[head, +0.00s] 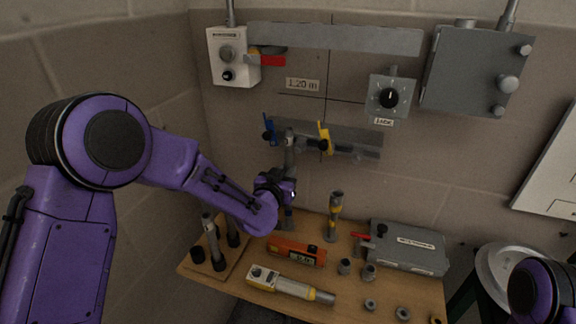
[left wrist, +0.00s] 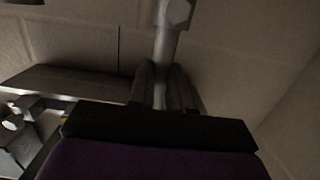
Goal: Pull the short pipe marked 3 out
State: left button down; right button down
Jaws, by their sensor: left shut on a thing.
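My left gripper (head: 288,173) is up near the wall, below the pipework with the blue and yellow valve handles. In the left wrist view its two dark fingers (left wrist: 163,88) are shut around an upright grey pipe (left wrist: 163,55). This pipe runs up to a hex nut (left wrist: 176,13) at the top of that view. In the head view the pipe (head: 289,155) shows just above the gripper, close under the valve pipework. I cannot read a number 3 on it, and its lower part is hidden by the gripper. My right gripper is outside the views.
A blue handle (head: 269,131) and a yellow handle (head: 325,137) are close to the gripper. The wooden table (head: 225,285) below holds an orange box (head: 297,251), a yellow-grey tool (head: 290,287), a grey case (head: 408,247), upright pipes and small fittings.

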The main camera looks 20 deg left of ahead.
pick_arm(q)
jog(key=shift+r, duration=0.1)
dwell(0.5)
jog(key=shift+r+p, duration=1.7)
jog(key=shift+r, duration=0.2)
send_near(287, 159)
jog(key=s, duration=0.2)
jog(key=s+f, duration=0.1)
jog(key=s, duration=0.1)
jog(key=shift+s, duration=0.1)
dwell(0.3)
